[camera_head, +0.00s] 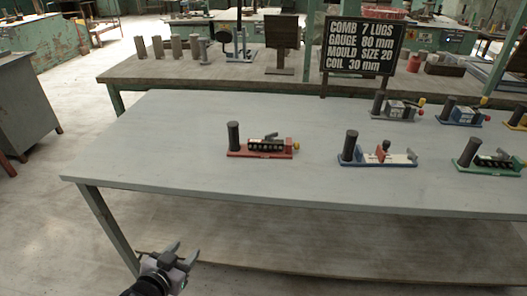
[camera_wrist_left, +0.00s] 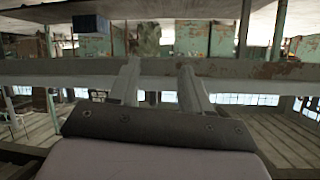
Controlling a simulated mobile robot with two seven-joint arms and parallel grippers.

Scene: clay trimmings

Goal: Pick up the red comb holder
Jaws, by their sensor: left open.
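The red comb holder (camera_head: 262,150) stands on the grey table, left of the other holders. It has a red base, a dark upright cylinder at its left end, a black toothed comb in the middle and a yellow knob at the right. My left gripper (camera_head: 182,254) is open and empty, low in front of the table's front edge and well apart from the holder. In the left wrist view my left gripper's two fingers (camera_wrist_left: 157,75) are spread with nothing between them. My right gripper is in neither view.
The grey table (camera_head: 140,140) has clear room around the red holder. A blue holder (camera_head: 375,160) stands to its right and a green one (camera_head: 487,160) farther right. More holders (camera_head: 398,108) stand behind. A black sign (camera_head: 361,46) rises at the table's back edge.

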